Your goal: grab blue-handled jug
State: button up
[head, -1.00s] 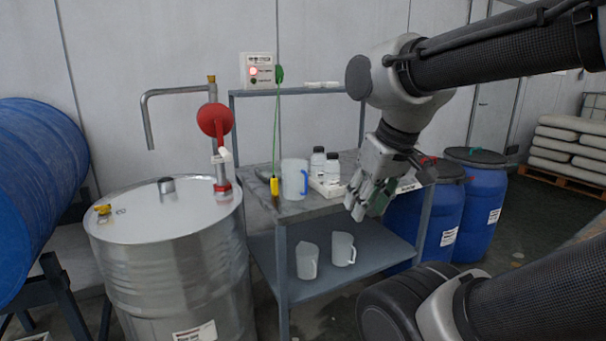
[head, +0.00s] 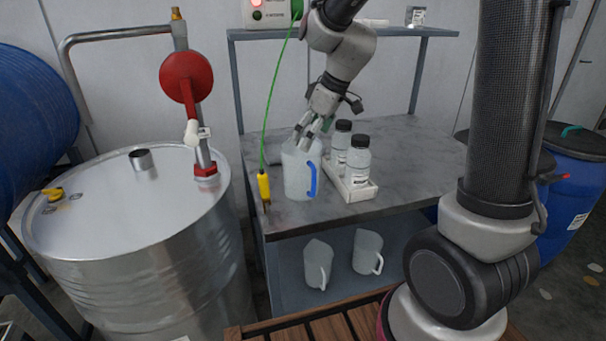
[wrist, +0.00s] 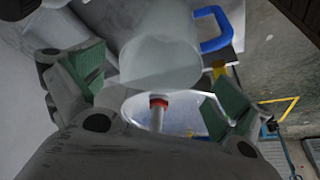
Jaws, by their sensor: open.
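The blue-handled jug (head: 297,177) is translucent white and stands upright on the grey tabletop, its blue handle on the right side. My gripper (head: 307,140) is at the jug's top, pointing down, and overlaps its rim in the head view. In the wrist view, my open gripper (wrist: 150,92) has its green-padded fingers spread, with the jug (wrist: 160,50) showing in and beyond the gap. The blue handle (wrist: 213,28) lies outside the gap, at the upper right. I cannot tell whether a finger touches the jug.
A white tray (head: 357,192) with two black-capped bottles stands close right of the jug. A yellow probe (head: 264,186) hangs on a green cord to its left. Two white-handled jugs (head: 318,265) stand on the lower shelf. A steel drum (head: 140,240) stands left.

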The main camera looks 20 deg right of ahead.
aim_at(298, 159)
jog(key=x, duration=0.8)
jog(key=shift+a+f, duration=0.2)
jog(key=shift+a, duration=0.05)
jog(key=c, duration=0.7)
